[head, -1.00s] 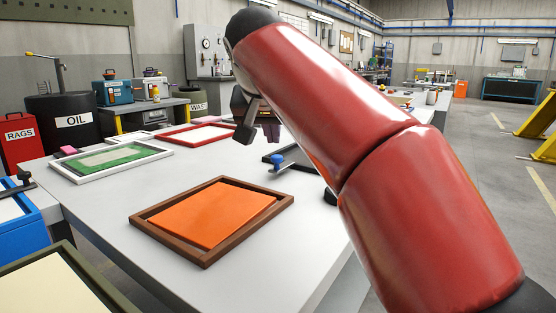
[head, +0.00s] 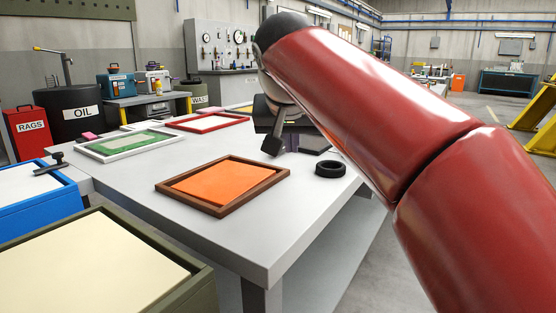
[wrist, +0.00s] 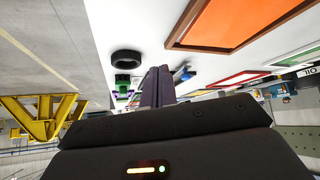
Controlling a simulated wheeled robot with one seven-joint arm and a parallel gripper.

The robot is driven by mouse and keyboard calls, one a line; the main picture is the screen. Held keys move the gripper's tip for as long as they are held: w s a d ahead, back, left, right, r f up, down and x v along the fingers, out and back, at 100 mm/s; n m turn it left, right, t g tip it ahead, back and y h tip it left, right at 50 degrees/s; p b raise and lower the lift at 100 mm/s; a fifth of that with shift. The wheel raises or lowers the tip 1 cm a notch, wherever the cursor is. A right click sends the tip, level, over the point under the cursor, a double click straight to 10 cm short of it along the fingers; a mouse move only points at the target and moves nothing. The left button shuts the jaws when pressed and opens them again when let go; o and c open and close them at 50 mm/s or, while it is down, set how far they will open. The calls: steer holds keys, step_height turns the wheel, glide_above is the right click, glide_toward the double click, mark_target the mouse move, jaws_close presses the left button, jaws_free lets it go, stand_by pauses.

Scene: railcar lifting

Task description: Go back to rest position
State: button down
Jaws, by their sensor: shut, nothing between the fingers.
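My gripper (wrist: 157,86) shows in the wrist view with its two grey-purple fingers pressed together and nothing between them. In the head view its dark body (head: 274,143) is over the far part of the grey workbench (head: 265,235), and its fingertips are hard to make out. My red arm crosses the right half of the head view and hides part of the bench. A black ring (head: 330,169) lies on the bench near the right edge, apart from my gripper. It also shows in the wrist view (wrist: 127,58).
The bench carries a brown-framed orange tray (head: 222,184), a white-framed green tray (head: 130,145) and a red-framed tray (head: 208,122). An olive bin (head: 190,277) and a blue bin (head: 45,205) stand at the left front. Open floor lies right of the bench.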

steer(key=s+d+f+p, duration=0.1)
steer(key=s+d+f, duration=0.3)
steer(key=s+f, duration=0.3)
steer(key=s+d+f+g+p, duration=0.1)
steer(key=s+d+f, duration=0.3)
steer(key=s+f, duration=0.4)
steer(key=s+d+f+g+p, duration=0.1)
steer(key=s+d+f+p, duration=0.1)
steer(key=s+d+f, duration=0.3)
steer(key=s+f, duration=0.3)
steer(key=shift+f+n+y, duration=0.3)
steer(key=shift+n+y, duration=0.1)
